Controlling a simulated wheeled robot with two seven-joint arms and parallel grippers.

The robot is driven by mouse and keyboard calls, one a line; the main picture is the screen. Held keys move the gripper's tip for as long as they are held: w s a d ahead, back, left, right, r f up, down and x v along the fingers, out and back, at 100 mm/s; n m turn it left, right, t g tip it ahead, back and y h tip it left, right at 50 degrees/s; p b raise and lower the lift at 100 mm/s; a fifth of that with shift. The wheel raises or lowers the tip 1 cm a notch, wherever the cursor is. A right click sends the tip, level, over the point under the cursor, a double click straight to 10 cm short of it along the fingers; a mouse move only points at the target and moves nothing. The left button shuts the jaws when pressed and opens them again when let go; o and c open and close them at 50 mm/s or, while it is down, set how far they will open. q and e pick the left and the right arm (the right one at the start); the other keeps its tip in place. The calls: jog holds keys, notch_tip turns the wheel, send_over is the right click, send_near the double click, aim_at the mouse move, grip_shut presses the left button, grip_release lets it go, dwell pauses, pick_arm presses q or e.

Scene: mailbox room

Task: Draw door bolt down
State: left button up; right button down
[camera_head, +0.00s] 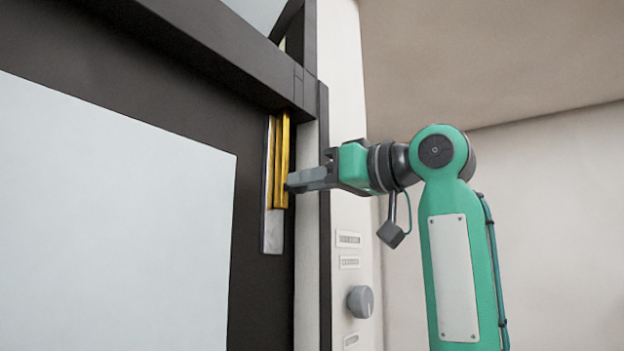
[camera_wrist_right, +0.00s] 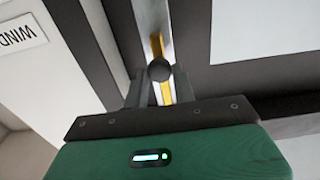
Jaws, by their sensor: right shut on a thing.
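The door bolt (camera_head: 281,160) is a gold vertical bar on a silver plate (camera_head: 273,232), near the upper right edge of the dark door (camera_head: 262,300). Its top meets the dark frame above. My right gripper (camera_head: 290,186) comes in from the right and its fingertips are at the lower part of the bolt. In the right wrist view the gripper (camera_wrist_right: 160,88) is shut on the bolt's dark round knob (camera_wrist_right: 159,70), with the gold bar (camera_wrist_right: 166,92) behind it. My left gripper is not in view.
A pale wall panel right of the door carries a grey round knob (camera_head: 360,301) and small label plates (camera_head: 349,239). A dark door frame beam (camera_head: 225,50) runs across the top. A white sign (camera_wrist_right: 20,36) shows in the wrist view. Open space lies right of my arm.

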aim_at(285, 208)
notch_tip(285, 208, down, 4)
jog(key=shift+r+b, duration=0.25)
jog(key=shift+b, duration=0.85)
jog(key=shift+a, duration=0.1)
jog(key=c, duration=1.1)
grip_release()
jog(key=shift+c, duration=0.2)
jog(key=shift+s+d, duration=0.2)
jog(key=shift+d, duration=0.15)
jog(key=b+v, duration=0.6)
jog(key=v, duration=0.7)
